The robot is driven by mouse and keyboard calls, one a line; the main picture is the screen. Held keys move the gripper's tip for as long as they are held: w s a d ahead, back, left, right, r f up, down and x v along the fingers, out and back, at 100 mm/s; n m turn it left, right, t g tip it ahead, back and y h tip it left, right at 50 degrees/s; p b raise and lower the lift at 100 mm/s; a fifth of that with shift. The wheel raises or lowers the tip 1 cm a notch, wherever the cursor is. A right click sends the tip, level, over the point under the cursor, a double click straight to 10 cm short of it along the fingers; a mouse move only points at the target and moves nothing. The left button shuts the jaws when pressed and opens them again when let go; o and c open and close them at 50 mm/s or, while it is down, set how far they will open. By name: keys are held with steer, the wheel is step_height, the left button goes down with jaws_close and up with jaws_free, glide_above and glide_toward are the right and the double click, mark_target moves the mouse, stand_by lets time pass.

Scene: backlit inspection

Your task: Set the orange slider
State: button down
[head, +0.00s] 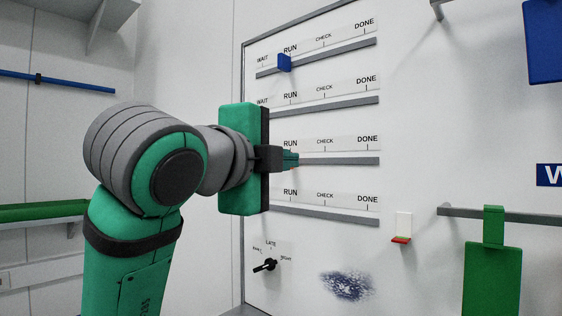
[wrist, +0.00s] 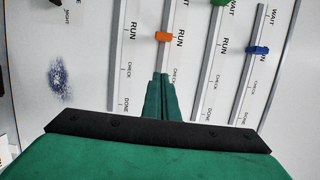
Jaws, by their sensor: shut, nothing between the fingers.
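The orange slider (wrist: 163,36) sits on its rail (wrist: 171,12) beside the RUN mark in the wrist view. In the head view my gripper and arm hide most or all of it, but its rail (head: 345,161), third from the top, shows to the right. My gripper (head: 296,160) points at the panel over that rail. In the wrist view my gripper (wrist: 160,76) is shut and empty, its fingertips a little to the CHECK side of the slider, with a visible gap. I cannot tell whether the fingertips touch the panel.
A blue slider (head: 284,62) is on the top rail near RUN. A green slider (wrist: 218,3) is at the wrist view's upper edge. Below the rails are a rotary knob (head: 265,265) and a small white switch (head: 402,227). A green hanging piece (head: 492,275) is at right.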

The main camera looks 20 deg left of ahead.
steer(key=w, duration=0.5)
steer(key=w+d, duration=0.1)
steer(key=w, duration=0.2)
steer(key=a, duration=0.2)
steer(key=shift+w+a+f, duration=0.1)
steer(key=shift+w+a, duration=0.2)
steer(key=shift+w, duration=0.05)
steer(key=shift+a, duration=0.7)
steer(key=shift+w, duration=0.1)
steer(key=shift+w+a, duration=0.25)
steer(key=shift+a, duration=0.45)
